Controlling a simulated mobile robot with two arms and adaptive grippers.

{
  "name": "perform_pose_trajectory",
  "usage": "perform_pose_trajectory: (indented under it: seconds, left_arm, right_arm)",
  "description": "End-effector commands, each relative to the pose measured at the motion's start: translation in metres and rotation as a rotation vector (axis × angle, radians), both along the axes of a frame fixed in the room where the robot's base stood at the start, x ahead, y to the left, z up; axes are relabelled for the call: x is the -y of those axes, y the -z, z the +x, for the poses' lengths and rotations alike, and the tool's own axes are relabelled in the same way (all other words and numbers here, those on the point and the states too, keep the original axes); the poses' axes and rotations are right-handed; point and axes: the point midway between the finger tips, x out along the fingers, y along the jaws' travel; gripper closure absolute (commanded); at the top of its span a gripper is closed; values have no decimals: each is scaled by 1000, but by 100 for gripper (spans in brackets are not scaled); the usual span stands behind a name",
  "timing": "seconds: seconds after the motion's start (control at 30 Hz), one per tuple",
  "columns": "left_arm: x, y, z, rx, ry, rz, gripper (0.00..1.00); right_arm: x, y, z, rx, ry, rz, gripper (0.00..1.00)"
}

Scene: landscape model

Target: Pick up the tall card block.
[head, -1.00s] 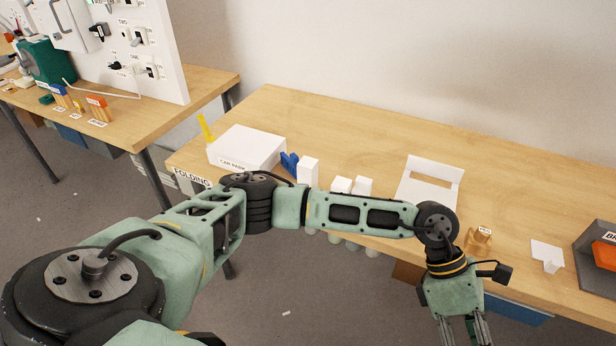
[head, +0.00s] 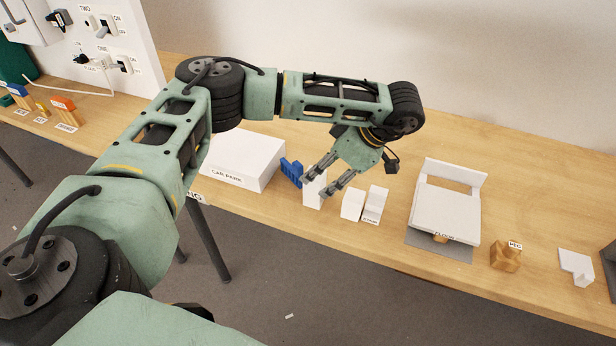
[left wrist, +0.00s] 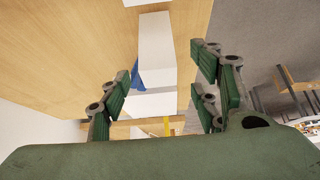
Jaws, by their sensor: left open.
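The tall card block (head: 313,199), a plain white upright block, stands near the front of the wooden table in the head view. My left gripper (head: 315,186) is open, with its fingers partly covering the block in the head view. In the left wrist view the block (left wrist: 157,50) shows ahead of the open fingers (left wrist: 165,90), in line with the gap between them. The gripper does not hold it. I cannot tell whether a finger touches it. My right gripper is not in view.
A blue piece (head: 291,171) stands close left of the block, before the white CAR PARK box (head: 240,162). Two shorter white blocks (head: 353,205) (head: 376,203) stand to its right. Further right are a white card piece (head: 447,210) and a wooden PEG block (head: 505,257).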

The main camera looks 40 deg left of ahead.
Motion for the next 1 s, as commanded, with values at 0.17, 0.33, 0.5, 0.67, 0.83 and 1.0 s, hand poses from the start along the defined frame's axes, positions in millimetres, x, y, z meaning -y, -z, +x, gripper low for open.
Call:
perform_pose_trajectory:
  seconds: [0.17,0.33,0.5,0.67,0.83,1.0]
  left_arm:
    - [-9,17,-3,-4,0,-1,43]
    - [-17,39,-1,-6,0,0,43]
    - [-27,60,-1,-4,0,-1,43]
    - [-30,66,-1,-1,1,-2,43]
    - [-30,67,-1,-1,1,-2,44]
    - [-30,66,-1,-1,1,-3,59]
  right_arm:
    - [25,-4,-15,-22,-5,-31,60]
    - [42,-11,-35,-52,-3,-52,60]
    - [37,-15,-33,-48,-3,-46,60]
    - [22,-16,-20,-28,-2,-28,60]
    - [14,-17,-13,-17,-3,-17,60]
    - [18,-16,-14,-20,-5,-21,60]
